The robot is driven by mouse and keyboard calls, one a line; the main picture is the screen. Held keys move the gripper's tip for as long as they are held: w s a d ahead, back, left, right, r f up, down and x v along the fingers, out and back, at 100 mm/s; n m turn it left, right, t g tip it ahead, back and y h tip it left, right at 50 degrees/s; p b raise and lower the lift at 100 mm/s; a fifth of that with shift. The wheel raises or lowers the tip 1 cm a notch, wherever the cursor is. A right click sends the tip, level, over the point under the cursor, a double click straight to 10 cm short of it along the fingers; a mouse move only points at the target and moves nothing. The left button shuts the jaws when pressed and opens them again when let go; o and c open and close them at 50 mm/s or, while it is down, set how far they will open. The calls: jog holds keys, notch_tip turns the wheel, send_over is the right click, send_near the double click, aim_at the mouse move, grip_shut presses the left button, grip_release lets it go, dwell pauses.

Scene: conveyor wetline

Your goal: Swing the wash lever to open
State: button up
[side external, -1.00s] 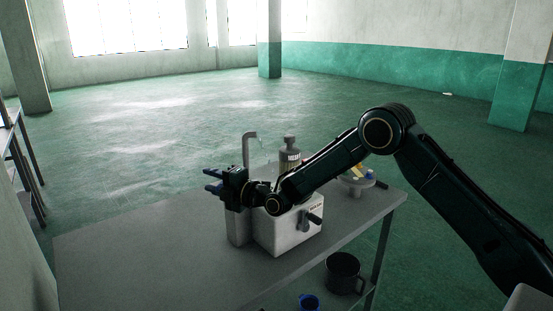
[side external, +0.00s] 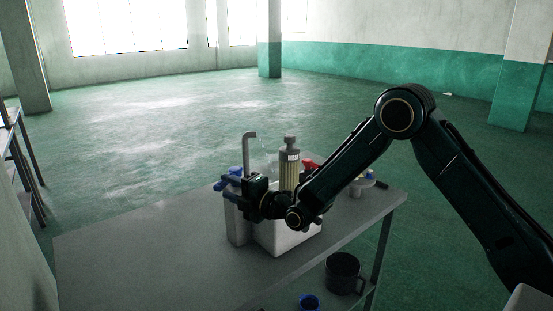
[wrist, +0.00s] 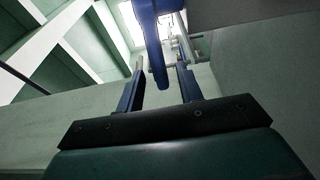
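The blue wash lever (wrist: 152,40) hangs down from above between my fingers in the wrist view. In the side external view a blue part (side external: 235,170), probably the lever, shows behind my gripper at the grey tap post, partly hidden. My gripper (wrist: 160,78) is open, with a finger on either side of the lever and a gap seen on both sides. Its blue fingers (side external: 223,184) point left in the side external view. The grey tap (side external: 249,150) rises just behind the gripper.
A white box (side external: 285,240) stands by the tap on the grey table (side external: 130,250). A labelled bottle (side external: 290,165) and a red part (side external: 311,165) are close to my arm. A dark mug (side external: 343,272) and blue cup (side external: 309,302) sit lower. The table's left side is clear.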

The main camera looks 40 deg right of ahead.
jog(key=s+d+r+m+g+h, duration=0.3)
jog(key=s+d+r+m, duration=0.2)
jog(key=s+d+m, duration=0.2)
jog(key=s+d+r+m+g+h, duration=0.4)
jog(key=s+d+r+m, duration=0.2)
jog(key=s, duration=1)
jog(key=shift+d+m+h, duration=0.3)
jog(key=shift+d+m, duration=0.75)
jog(key=shift+m, duration=1.35)
